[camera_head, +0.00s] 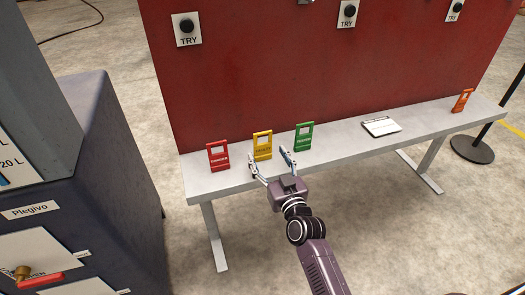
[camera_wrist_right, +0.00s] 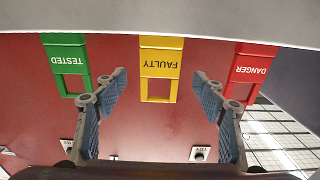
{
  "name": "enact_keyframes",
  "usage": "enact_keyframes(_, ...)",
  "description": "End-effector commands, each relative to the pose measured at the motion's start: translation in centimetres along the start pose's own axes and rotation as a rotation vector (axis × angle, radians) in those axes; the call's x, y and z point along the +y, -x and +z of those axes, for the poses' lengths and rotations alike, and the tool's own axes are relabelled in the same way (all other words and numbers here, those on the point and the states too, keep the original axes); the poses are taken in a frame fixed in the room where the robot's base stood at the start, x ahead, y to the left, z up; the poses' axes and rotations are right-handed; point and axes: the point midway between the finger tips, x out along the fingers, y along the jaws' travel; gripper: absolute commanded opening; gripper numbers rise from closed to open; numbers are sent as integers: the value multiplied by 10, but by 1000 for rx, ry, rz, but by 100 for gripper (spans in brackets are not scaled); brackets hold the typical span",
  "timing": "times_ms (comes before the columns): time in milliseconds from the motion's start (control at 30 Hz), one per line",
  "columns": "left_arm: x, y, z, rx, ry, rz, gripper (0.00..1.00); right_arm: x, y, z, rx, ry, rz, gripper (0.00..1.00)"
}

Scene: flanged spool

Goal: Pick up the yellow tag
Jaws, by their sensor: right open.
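The yellow tag (camera_head: 262,146) stands upright on the grey bench, between a red tag on its left and a green tag on its right. In the right wrist view the yellow tag (camera_wrist_right: 161,66) reads FAULTY, appears upside down, and lies between the two fingers. My right gripper (camera_head: 270,160) is open and empty, at the bench's front edge, with its fingers pointing toward the yellow tag. In the right wrist view the gripper's fingers (camera_wrist_right: 162,105) are spread wide, apart from the tag. My left gripper is not in view.
The red DANGER tag (camera_head: 218,156) and green TESTED tag (camera_head: 304,137) stand close on either side. A white clipboard-like item (camera_head: 381,126) and an orange tag (camera_head: 462,100) are farther right on the bench (camera_head: 345,145). A red panel (camera_head: 300,70) rises behind.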

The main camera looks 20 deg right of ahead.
Motion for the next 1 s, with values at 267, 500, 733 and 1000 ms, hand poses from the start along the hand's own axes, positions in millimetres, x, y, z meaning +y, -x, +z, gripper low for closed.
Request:
enact_keyframes(267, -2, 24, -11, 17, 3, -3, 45, 0, -37, 0, 1, -2, 0, 64)
enact_keyframes(500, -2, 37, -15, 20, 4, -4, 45, 0, -52, 0, -1, -1, 0, 64)
enact_keyframes(733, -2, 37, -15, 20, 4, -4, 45, 0, -52, 0, -1, 0, 0, 58)
enact_keyframes(1000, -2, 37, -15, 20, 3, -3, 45, 0, -52, 0, -1, 0, 0, 28)
